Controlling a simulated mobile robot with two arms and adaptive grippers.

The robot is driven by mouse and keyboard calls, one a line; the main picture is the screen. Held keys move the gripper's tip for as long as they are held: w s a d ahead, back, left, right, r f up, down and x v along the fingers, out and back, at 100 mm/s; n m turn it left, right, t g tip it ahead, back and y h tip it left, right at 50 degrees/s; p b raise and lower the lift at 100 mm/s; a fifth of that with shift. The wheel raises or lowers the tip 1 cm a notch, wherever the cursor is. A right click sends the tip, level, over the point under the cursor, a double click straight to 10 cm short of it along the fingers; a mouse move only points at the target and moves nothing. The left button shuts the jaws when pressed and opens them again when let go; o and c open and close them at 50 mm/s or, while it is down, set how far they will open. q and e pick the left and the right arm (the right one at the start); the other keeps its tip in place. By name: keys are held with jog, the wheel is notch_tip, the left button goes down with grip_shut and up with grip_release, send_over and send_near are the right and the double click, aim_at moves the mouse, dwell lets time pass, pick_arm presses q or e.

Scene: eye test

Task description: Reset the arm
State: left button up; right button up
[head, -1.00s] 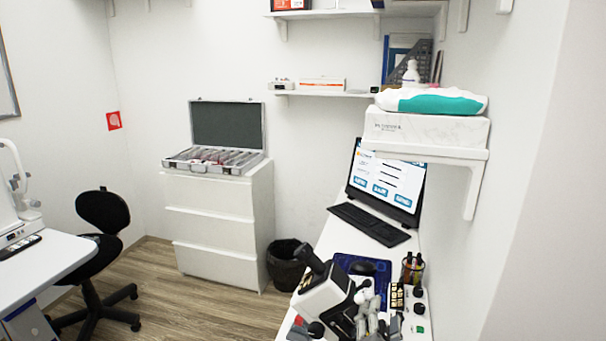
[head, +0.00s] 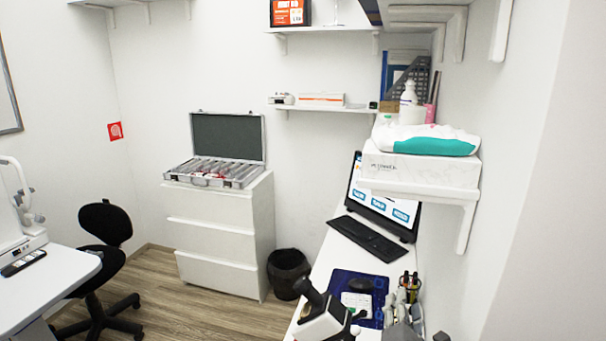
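No held thing is visible. My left gripper and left arm are not in view.
A white and black device (head: 322,318) stands close left of the gripper. Floor (head: 200,310) is clear left of the bin (head: 288,272).

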jog(key=s+a+r+n+t+y, duration=0.25)
jog(key=s+a+n+y, duration=0.2)
jog(key=n, duration=0.55)
jog(key=s+a+r+n+t+y, duration=0.1)
jog(key=s+a+r+n+y, duration=0.35)
jog(key=n, duration=0.65)
jog(key=s+a+f+n+g+y, duration=0.7)
jog(key=f+n, duration=0.3)
jog(key=n, duration=0.7)
jog(key=s+d+f+n+g+h, duration=0.3)
jog(key=s+f+n+g+h, duration=0.3)
jog(key=s+f, duration=0.35)
jog(key=s+d+f+n+g+h, duration=0.4)
jog(key=s+d+n+g+h, duration=0.15)
jog(key=s+d, duration=0.6)
notch_tip(320, 180, down, 29)
jog(key=s+b, duration=0.2)
jog(key=s+d+f+n+g+b, duration=0.1)
jog(key=s+d+f, duration=0.1)
jog(key=s+f, duration=1.4)
jog(key=shift+d+f+b, duration=0.35)
jog(key=shift+f, duration=0.1)
